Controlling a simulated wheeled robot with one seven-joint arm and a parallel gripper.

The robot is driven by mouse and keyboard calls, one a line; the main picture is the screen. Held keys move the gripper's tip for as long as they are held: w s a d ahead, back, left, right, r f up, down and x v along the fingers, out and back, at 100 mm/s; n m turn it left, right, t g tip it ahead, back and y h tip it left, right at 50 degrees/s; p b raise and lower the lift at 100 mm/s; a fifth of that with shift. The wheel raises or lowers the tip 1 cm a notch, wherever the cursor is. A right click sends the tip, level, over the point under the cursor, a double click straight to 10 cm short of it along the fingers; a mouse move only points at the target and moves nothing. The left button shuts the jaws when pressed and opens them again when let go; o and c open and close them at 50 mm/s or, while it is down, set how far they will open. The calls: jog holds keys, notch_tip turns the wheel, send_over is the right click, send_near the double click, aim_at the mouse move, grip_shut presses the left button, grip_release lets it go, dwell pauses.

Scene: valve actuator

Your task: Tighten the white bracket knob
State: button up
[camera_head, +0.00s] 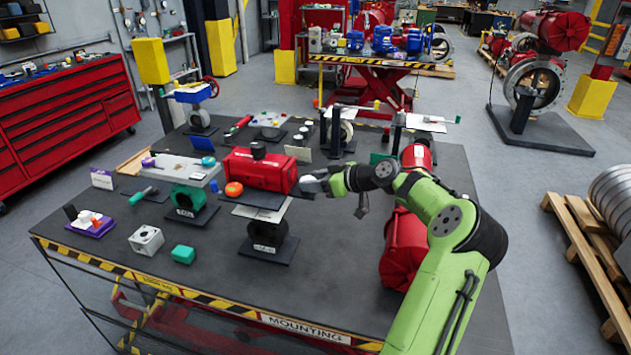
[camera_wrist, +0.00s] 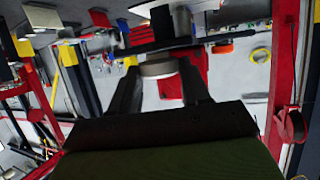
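My gripper (camera_head: 318,183) is at the right end of the red actuator box (camera_head: 262,170), above the table. In the wrist view its two dark fingers (camera_wrist: 160,85) stand apart. A pale, round, disc-like part (camera_wrist: 158,68) shows between or just beyond the fingertips; it looks like the white knob, but I cannot be sure. I see no clear contact between it and the fingers. In the head view a small light-grey part is at the fingertips, and the gripper partly hides what is there.
The red box sits on a dark stand (camera_head: 268,248). An orange knob (camera_head: 234,189) is at its front left, and a black knob (camera_head: 258,150) is on top. A green valve (camera_head: 189,200) stands to the left. A red cylinder (camera_head: 403,250) lies beside my arm.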

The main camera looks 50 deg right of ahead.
jog(key=shift+c, duration=1.1)
jog(key=shift+a+f+m+h+b, duration=0.15)
jog(key=shift+m+h+b, duration=0.3)
jog(key=shift+b, duration=0.75)
jog(key=shift+m+h+b, duration=0.25)
jog(key=shift+h+b, duration=0.2)
jog(key=shift+b, duration=0.05)
jog(key=o, duration=1.1)
jog(key=shift+c, duration=0.2)
jog(key=v, duration=1.6)
jog(key=shift+p, duration=0.35)
jog(key=shift+f, duration=0.1)
